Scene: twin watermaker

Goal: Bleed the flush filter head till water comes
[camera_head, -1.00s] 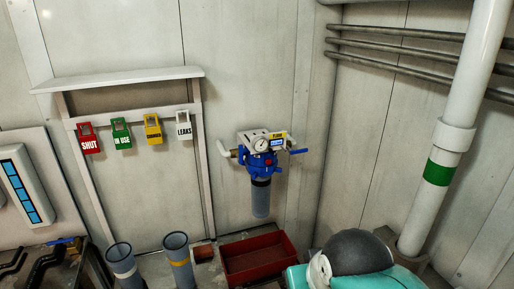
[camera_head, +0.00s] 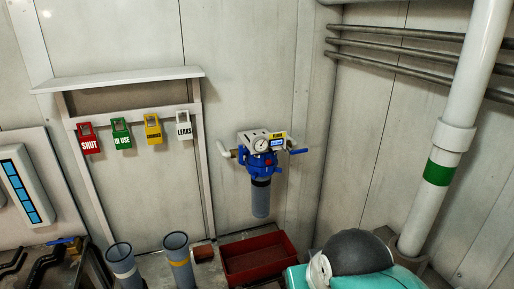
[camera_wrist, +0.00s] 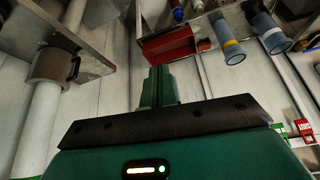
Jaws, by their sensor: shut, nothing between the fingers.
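The flush filter head (camera_head: 262,163) is blue and mounted on the wall in the head view, with a round white gauge (camera_head: 260,145) on its front. A grey bowl (camera_head: 261,200) hangs below it. A blue lever (camera_head: 298,151) sticks out to its right, and yellow and blue labels sit above. A small red spot shows on its front; I cannot tell what it is. No water is visible. My gripper (camera_wrist: 158,78) shows in the wrist view, its green fingers together and empty. The filter head is not recognisable in that view, so its distance from my fingers is unclear.
A red tray (camera_head: 256,274) stands below the filter and also shows in the wrist view (camera_wrist: 166,46). Two grey tubes (camera_head: 178,262) stand left of it. Several tags (camera_head: 122,134) hang on a rack at left. A white pipe (camera_head: 436,150) rises at right.

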